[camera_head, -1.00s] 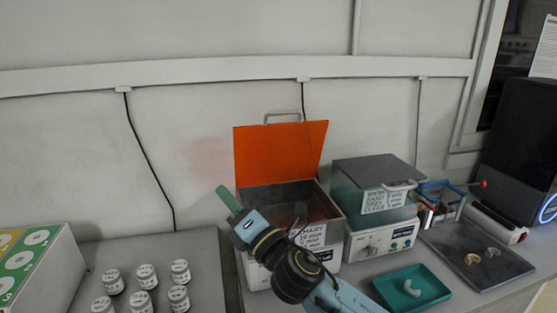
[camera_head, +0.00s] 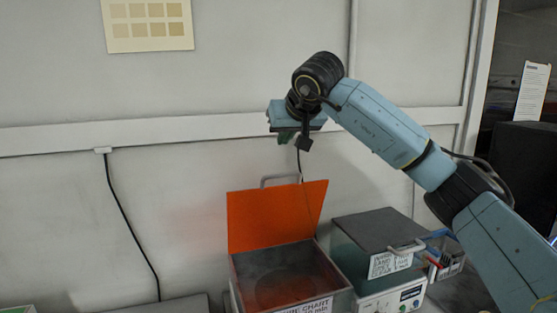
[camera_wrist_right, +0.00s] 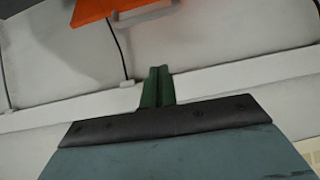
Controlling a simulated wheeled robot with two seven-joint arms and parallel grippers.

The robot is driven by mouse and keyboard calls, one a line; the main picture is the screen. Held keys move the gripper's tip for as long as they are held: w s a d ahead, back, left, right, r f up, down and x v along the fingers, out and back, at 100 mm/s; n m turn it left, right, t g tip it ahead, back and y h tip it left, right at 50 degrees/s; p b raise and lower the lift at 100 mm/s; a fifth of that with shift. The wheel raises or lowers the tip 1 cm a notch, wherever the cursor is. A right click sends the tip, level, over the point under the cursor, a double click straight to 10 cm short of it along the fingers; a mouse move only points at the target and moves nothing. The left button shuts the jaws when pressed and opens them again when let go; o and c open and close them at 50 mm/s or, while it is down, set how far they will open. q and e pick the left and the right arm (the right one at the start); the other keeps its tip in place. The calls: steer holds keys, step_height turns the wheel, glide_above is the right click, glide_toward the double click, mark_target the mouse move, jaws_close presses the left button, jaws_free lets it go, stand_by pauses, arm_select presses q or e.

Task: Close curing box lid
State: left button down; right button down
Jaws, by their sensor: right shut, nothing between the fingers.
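The curing box (camera_head: 292,279) stands open in the head view, its dark inside showing a round floor plate with an orange tint. Its orange lid (camera_head: 275,215) stands up at the back, with a grey handle (camera_head: 279,179) on its top edge. In the right wrist view the lid (camera_wrist_right: 95,10) and its handle (camera_wrist_right: 146,14) show at the top edge. My right gripper (camera_head: 286,138) is above the lid, in front of the wall, apart from the handle. Its green fingers (camera_wrist_right: 158,87) are shut together and empty. My left gripper is not in view.
A second box with a grey top and clear sides (camera_head: 381,241) stands right of the curing box. A small rack with blue handles (camera_head: 444,250) is beyond it. A black cord hangs on the wall behind the lid. A swatch card (camera_head: 147,24) is on the wall.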

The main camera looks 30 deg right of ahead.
glide_above(281, 186)
steer(key=shift+h, duration=0.3)
step_height(281, 186, down, 8)
steer(key=shift+d+r+p, duration=0.1)
steer(key=shift+r+p, duration=0.1)
steer(key=shift+p, duration=0.25)
steer(key=shift+s+a+f, duration=0.2)
steer(key=shift+s+f, duration=0.1)
steer(key=shift+s, duration=0.2)
